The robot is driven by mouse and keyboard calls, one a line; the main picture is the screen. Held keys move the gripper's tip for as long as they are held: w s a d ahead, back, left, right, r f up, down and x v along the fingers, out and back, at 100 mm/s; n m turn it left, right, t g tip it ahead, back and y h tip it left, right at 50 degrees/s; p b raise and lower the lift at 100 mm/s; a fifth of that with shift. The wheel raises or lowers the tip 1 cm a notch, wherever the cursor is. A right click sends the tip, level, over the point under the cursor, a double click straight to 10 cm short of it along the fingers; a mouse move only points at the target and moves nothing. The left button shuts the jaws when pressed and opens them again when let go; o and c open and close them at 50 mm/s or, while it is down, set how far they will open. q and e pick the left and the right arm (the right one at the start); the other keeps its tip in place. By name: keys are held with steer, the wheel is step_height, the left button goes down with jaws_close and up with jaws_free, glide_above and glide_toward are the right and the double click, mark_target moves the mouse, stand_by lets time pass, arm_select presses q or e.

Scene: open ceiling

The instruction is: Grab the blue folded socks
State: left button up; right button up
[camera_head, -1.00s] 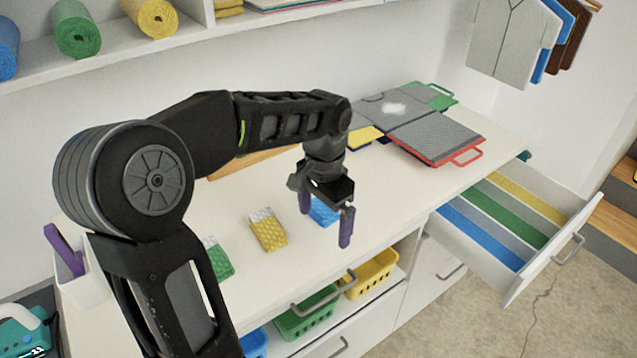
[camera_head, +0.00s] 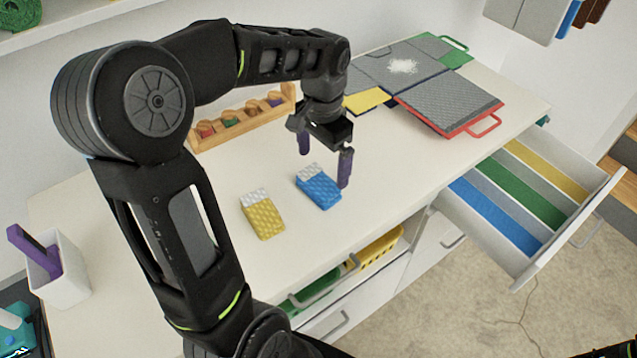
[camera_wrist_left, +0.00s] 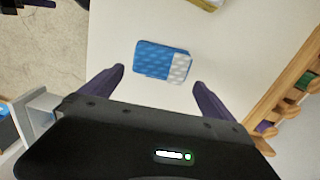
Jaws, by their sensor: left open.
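The blue folded socks (camera_head: 318,187), blue with a white end, lie flat on the white table (camera_head: 130,215). My left gripper (camera_head: 325,162) is open above and just behind them, with its purple fingertips pointing down and nothing between them. In the left wrist view the socks (camera_wrist_left: 162,62) lie ahead of the two spread fingers (camera_wrist_left: 160,84), apart from them. My right gripper is not in view.
Yellow folded socks (camera_head: 262,215) lie left of the blue ones. A wooden rack (camera_head: 240,118) stands behind, and a folding board (camera_head: 450,105) lies at the back right. An open drawer (camera_head: 525,210) with coloured strips juts out at the right. A white cup (camera_head: 62,270) stands at the left.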

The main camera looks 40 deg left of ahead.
mark_target(322, 177)
arm_select(q)
steer(key=shift+f, duration=0.55)
steer(key=shift+f+p, duration=0.7)
steer(key=shift+f, duration=1.9)
steer(key=shift+c, duration=0.2)
steer(key=c, duration=1)
